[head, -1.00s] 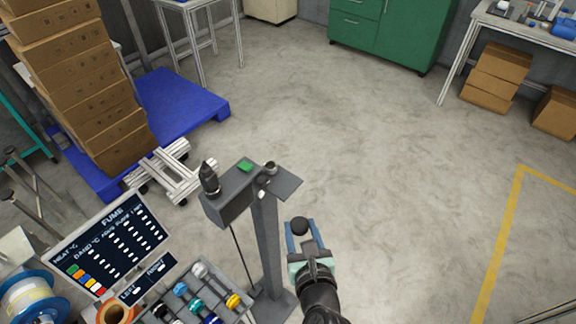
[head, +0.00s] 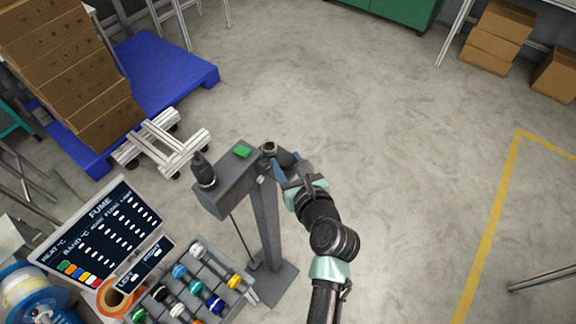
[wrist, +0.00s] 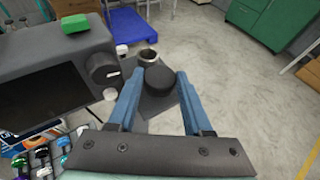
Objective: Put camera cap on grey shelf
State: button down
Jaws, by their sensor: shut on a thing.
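The camera cap (wrist: 159,76) is a round black disc between the blue fingertips of my gripper (wrist: 156,82) in the wrist view. My gripper is shut on it. The grey shelf (wrist: 156,105) is a small flat plate on the side of the grey stand, and it shows under and around the cap. The cap is over the shelf; I cannot tell whether it touches it. In the head view my gripper (head: 284,164) is at the stand's right side and hides the cap and most of the shelf.
A small metal cup (wrist: 148,56) stands at the shelf's far edge, close to the cap. The grey stand (head: 266,220) carries a box with a green block (head: 242,152) and a dark nozzle (head: 203,170). A tray of coloured reels (head: 215,265) is below left.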

jog(key=shift+f, duration=0.75)
jog(key=shift+f, duration=0.2)
jog(key=shift+c, duration=1.6)
grip_release()
jog(key=shift+r, duration=0.1)
